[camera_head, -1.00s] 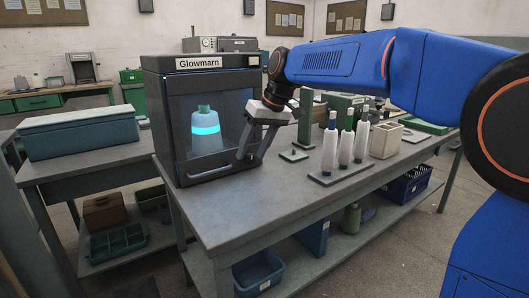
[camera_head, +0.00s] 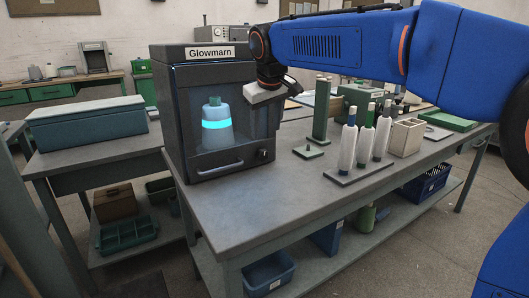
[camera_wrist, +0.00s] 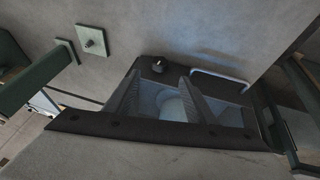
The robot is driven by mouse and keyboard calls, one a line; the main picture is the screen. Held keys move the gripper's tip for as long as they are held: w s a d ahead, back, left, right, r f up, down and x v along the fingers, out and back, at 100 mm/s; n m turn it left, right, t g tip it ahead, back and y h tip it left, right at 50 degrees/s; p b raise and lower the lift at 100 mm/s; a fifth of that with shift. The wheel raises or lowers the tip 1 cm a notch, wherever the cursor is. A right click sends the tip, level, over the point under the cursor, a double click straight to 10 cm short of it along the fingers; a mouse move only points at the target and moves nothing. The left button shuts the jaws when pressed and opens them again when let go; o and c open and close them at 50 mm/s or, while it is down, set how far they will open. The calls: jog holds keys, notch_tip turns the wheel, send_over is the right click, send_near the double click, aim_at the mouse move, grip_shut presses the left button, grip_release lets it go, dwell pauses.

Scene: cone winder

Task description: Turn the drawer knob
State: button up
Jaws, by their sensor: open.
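The dark Glowmarn cabinet (camera_head: 216,60) stands on the grey bench, with a cone and glowing blue band behind its front window. The black drawer knob (camera_head: 263,153) sits low on its front, right of the bar handle (camera_head: 220,167). In the wrist view the knob (camera_wrist: 158,66) and the handle (camera_wrist: 220,76) both show. My gripper (camera_wrist: 160,76) is open, its two ribbed fingers apart, and the knob appears just past the tips, between them. In the head view my gripper (camera_head: 272,92) is above the knob at the cabinet's right, apart from it; its fingertips are hard to make out.
A small green plate with a peg (camera_head: 308,151) stands right of the cabinet. A rack of white bobbins (camera_head: 366,140), a green post (camera_head: 321,108) and a beige box (camera_head: 406,137) are farther right. The bench front (camera_head: 245,205) is clear.

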aim_at(264, 154)
jog(key=x, duration=1.1)
jog(key=shift+w+a+f, duration=0.1)
jog(key=shift+w+f, duration=0.05)
jog(key=shift+f, duration=0.25)
jog(key=c, duration=1)
